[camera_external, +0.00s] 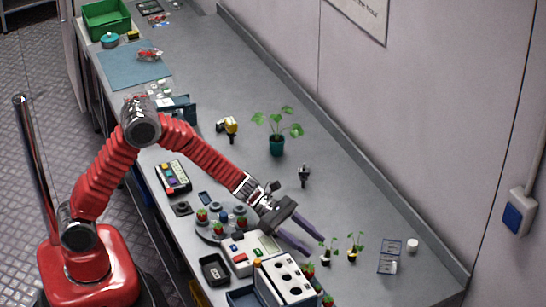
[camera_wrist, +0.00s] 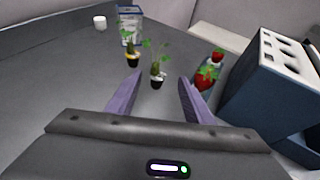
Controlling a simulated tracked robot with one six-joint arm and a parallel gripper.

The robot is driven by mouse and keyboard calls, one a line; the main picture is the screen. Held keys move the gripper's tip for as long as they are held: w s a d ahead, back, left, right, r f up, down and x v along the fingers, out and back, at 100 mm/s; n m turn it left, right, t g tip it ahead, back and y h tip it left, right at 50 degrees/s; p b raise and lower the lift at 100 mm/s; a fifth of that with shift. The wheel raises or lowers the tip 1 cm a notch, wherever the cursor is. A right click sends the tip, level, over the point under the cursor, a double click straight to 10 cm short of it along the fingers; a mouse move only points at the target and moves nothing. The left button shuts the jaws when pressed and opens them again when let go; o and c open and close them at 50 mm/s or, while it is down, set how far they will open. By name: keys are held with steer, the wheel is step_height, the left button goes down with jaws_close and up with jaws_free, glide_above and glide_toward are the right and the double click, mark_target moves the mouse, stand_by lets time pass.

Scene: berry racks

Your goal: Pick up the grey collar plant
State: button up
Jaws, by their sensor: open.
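The grey collar plant (camera_external: 325,261) is a small seedling with green leaves, a pale grey collar and a dark base, standing on the bench. In the wrist view this plant (camera_wrist: 157,76) stands upright, centred just beyond the fingertips. My gripper (camera_external: 315,244) is open, with its two purple fingers pointing at the plant; the fingers also show in the wrist view (camera_wrist: 161,82), with nothing between them that I can see gripped. A similar plant with a yellow collar (camera_wrist: 133,57) stands just behind and left of it; it also shows in the external view (camera_external: 352,256).
A white box with round holes (camera_external: 285,278) and strawberries (camera_wrist: 206,77) stand close on the right in the wrist view. A clear rack (camera_external: 389,258) and white cup (camera_external: 412,245) stand beyond the plants. The bench left of the plants in the wrist view is clear.

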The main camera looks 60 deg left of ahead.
mark_target(326, 254)
steer(key=shift+w+d+f, duration=0.25)
steer(key=shift+w+d, duration=0.1)
steer(key=shift+d, duration=0.25)
steer(key=shift+x, duration=2.6)
steer(key=shift+w+a, duration=0.1)
steer(key=shift+w, duration=0.05)
steer(key=c, duration=1.1)
steer(key=shift+r, duration=0.1)
step_height(326, 254, up, 10)
steer(key=shift+f, duration=0.1)
